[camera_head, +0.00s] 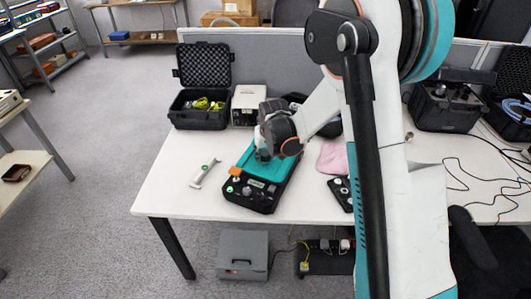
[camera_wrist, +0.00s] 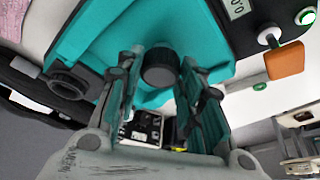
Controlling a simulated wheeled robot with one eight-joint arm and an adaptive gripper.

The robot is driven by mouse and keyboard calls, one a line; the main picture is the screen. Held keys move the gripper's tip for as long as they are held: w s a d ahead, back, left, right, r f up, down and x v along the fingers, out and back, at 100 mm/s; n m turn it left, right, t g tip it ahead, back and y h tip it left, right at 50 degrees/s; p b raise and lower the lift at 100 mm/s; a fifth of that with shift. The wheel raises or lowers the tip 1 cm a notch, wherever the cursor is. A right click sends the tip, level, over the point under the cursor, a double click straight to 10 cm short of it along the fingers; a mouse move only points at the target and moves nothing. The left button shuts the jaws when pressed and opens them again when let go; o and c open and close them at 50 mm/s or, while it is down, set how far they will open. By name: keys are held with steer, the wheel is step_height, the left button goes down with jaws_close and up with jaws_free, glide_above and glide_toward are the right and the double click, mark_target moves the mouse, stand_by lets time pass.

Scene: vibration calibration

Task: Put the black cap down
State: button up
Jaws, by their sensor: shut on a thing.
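The black cap (camera_wrist: 159,68) is a short dark cylinder between my fingertips in the wrist view. My gripper (camera_wrist: 161,76) is shut on it, with one finger on each side. In the head view my gripper (camera_head: 262,153) is low over the back part of the teal and black device (camera_head: 262,187), and the cap cannot be made out there. The device's teal top (camera_wrist: 105,35) lies behind the cap in the wrist view. I cannot tell whether the cap touches it.
On the white table (camera_head: 175,190), a pale handheld piece (camera_head: 205,173) lies left of the device. An open black case (camera_head: 204,100) and a white box (camera_head: 248,104) stand behind. A pink cloth (camera_head: 332,159) and a black control unit (camera_head: 341,192) are to the right. The front left is clear.

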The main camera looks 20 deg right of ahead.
steer(key=shift+f, duration=0.1)
steer(key=o, duration=1.1)
steer(key=s+r+t+p, duration=0.1)
steer(key=s+r+p, duration=0.1)
steer(key=s+r, duration=0.85)
steer(key=s+r+p, duration=0.2)
steer(key=s+r, duration=0.6)
steer(key=r, duration=0.5)
steer(key=shift+t, duration=0.8)
steer(key=shift+s+d+r, duration=0.1)
steer(key=shift+s+r, duration=0.15)
steer(key=shift+s, duration=2.25)
steer(key=shift+s+a+r, duration=0.1)
steer(key=shift+s+r, duration=0.1)
steer(key=shift+s, duration=2.3)
steer(key=shift+s+d+r, duration=0.1)
steer(key=shift+s+r, duration=0.15)
steer(key=shift+s, duration=2.25)
